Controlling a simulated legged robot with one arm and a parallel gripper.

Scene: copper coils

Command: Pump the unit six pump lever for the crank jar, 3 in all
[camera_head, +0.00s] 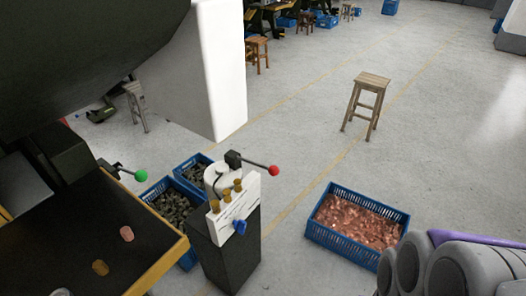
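A lever with a red knob (273,170) sticks out to the right from a small black block on top of a dark pedestal (228,252). The pedestal's white sloped panel (236,208) carries several brown-gold knobs and a blue handle (240,226). A second lever with a green knob (141,175) stands beside the dark worktable (85,235) at left. I see no readable label that tells which one is the unit six pump lever. I cannot make out the crank jar. My gripper is not in view.
A blue crate of copper pieces (316,230) stands on the floor right of the pedestal. Blue crates of dark pieces (150,190) stand behind it. A large white block (225,80) hangs above. A wooden stool (372,80) stands farther back. Open floor lies between.

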